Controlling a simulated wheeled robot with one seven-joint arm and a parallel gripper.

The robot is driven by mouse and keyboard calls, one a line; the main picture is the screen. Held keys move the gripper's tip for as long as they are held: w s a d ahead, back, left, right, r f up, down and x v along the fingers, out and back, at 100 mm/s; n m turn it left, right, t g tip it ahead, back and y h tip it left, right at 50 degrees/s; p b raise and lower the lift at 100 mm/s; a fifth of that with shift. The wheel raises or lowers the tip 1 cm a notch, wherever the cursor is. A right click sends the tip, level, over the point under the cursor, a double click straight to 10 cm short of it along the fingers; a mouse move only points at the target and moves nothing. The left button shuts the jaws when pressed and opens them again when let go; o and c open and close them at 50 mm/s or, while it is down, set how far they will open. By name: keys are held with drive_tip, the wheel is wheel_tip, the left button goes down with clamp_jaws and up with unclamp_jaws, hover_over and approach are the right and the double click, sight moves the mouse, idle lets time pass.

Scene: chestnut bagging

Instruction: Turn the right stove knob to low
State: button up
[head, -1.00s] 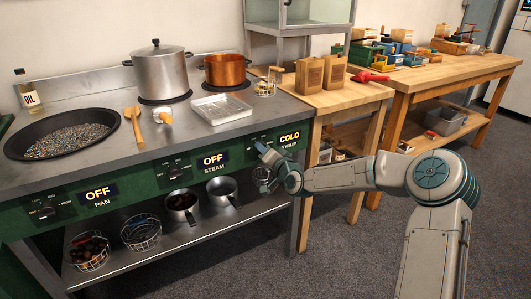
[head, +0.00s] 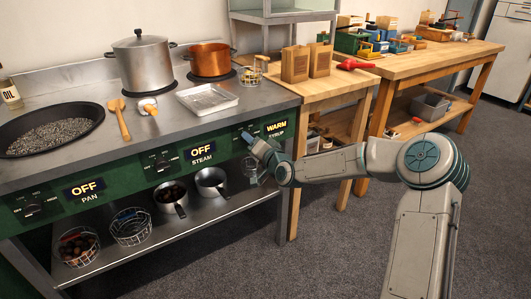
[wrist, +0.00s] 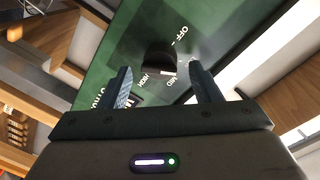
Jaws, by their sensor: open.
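The right stove knob (wrist: 158,60) is a dark round knob on the green front panel, with printed marks around it, "OFF" among them. In the wrist view it sits between the two fingers of my gripper (wrist: 161,70), which are apart, one on each side. I cannot tell whether they touch it. In the head view my gripper (head: 250,139) is at the right end of the panel and largely covers the knob. The display (head: 277,127) beside it, above the word SYRUP, reads WARM.
The STEAM display (head: 200,149) and PAN display (head: 85,188) read OFF. A copper pot (head: 211,60), a steel pot (head: 142,62) and a metal tray (head: 207,98) stand on the stove. Small saucepans (head: 212,182) and wire baskets (head: 131,228) are on the shelf below.

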drive_tip(key=p+v, duration=0.1)
drive_tip(key=v, duration=1.1)
drive_tip(key=shift+s+p, duration=0.3)
drive_tip(key=shift+p, duration=0.05)
drive_tip(key=s+d+r+n+g+h+p, duration=0.1)
drive_tip(key=s+d+r+g+h+p, duration=0.2)
drive_tip(key=s+r+p, duration=0.4)
drive_tip(key=s+d+r+n+g+h+p, duration=0.1)
drive_tip(key=s+d+r+g+h+p, duration=0.2)
drive_tip(key=s+r, duration=0.6)
drive_tip(key=s+d+r+n+g+h+p, duration=0.1)
drive_tip(key=s+d+r+g+h+p, duration=0.2)
drive_tip(key=s, duration=1.3)
drive_tip(key=d+r+g+p, duration=0.2)
drive_tip(key=d+r+p, duration=0.3)
drive_tip(key=p, duration=0.3)
drive_tip(key=shift+s+r+g+p, duration=0.2)
drive_tip(key=shift+s+g+p, duration=0.1)
drive_tip(key=shift+g, duration=0.1)
